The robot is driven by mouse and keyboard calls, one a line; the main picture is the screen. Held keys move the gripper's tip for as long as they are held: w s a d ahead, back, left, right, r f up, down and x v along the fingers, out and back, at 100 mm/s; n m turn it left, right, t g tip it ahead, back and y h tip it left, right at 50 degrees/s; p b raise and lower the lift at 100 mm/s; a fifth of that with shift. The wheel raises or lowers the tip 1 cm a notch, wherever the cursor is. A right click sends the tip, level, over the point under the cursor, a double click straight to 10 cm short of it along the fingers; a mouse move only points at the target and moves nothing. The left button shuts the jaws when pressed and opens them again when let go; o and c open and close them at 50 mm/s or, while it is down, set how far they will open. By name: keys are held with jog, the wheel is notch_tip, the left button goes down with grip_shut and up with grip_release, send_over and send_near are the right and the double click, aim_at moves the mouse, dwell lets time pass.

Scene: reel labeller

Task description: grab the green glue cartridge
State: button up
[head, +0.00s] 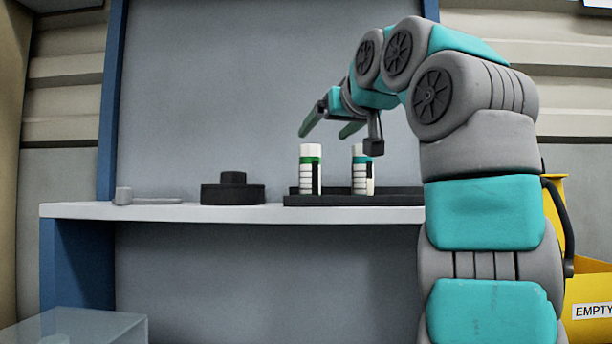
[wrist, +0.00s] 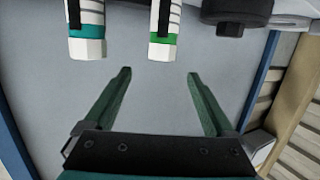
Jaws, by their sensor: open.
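The green glue cartridge (head: 310,171) is white with a green band below its white cap and a dark patch on its side. It stands upright in a low dark tray (head: 404,198) on the shelf. A similar cartridge with a teal band (head: 362,172) stands to its right. My gripper (head: 325,133) is open and empty, above the cartridges in the head view. In the wrist view, the green cartridge (wrist: 164,44) shows just beyond the open fingers (wrist: 159,74), roughly in line with the gap. The teal one (wrist: 87,45) is left of the gap. Their far ends are cut off there.
A black round stepped object (head: 233,191) sits on the grey shelf (head: 150,212) left of the tray. A yellow bin marked EMPTY (head: 592,285) is at right. A clear box (head: 85,325) is at lower left.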

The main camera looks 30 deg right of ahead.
send_over(310, 174)
jog(key=shift+f, duration=0.85)
jog(key=shift+s+d+p, duration=0.25)
jog(key=shift+d+p, duration=0.1)
jog(key=shift+p, duration=0.05)
grip_shut()
